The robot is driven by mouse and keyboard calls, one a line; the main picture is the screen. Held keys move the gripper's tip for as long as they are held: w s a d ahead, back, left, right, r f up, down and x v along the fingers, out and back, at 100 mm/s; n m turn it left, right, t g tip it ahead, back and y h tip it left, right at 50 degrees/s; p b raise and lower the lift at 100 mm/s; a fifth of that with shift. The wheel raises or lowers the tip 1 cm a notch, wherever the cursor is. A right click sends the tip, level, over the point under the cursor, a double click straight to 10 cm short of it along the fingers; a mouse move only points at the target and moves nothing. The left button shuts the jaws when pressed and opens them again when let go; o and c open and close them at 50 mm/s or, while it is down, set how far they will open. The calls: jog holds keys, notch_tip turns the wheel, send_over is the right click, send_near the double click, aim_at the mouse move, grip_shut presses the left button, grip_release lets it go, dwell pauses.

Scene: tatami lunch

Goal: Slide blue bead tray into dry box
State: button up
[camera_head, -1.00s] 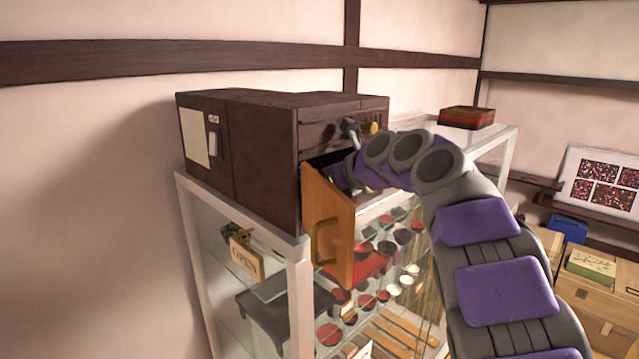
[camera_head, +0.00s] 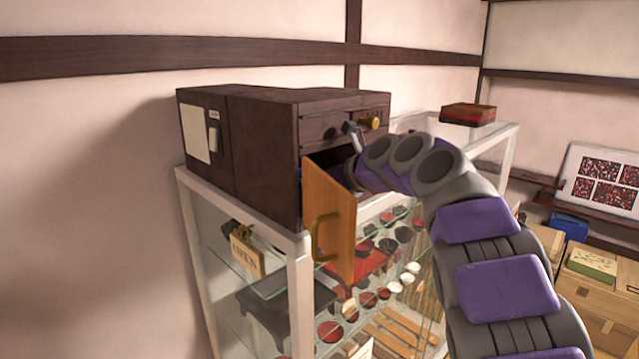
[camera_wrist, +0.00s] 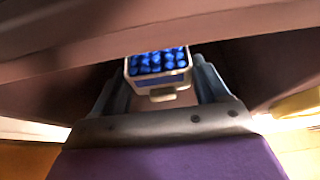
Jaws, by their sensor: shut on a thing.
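The dry box (camera_head: 262,150) is a dark brown cabinet on top of a glass display case. Its orange-brown door (camera_head: 333,225) hangs open toward me, with a curved handle on it. My arm reaches into the opening from the right, and the gripper end is hidden there in the head view. In the wrist view my gripper (camera_wrist: 160,92) is shut on the blue bead tray (camera_wrist: 158,68), a small white-rimmed tray of blue beads with a tab at its near side. Dark surfaces of the box lie above and on both sides of it.
The glass case (camera_head: 300,300) below holds red and dark lacquerware. A brass knob (camera_head: 371,124) sticks out near my arm at the box front. A red-brown lacquer box (camera_head: 467,113) stands on the case behind. Wooden crates (camera_head: 585,285) stand at right.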

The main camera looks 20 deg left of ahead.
jog(key=o, duration=1.1)
jog(key=shift+f, duration=0.1)
jog(key=shift+d, duration=0.1)
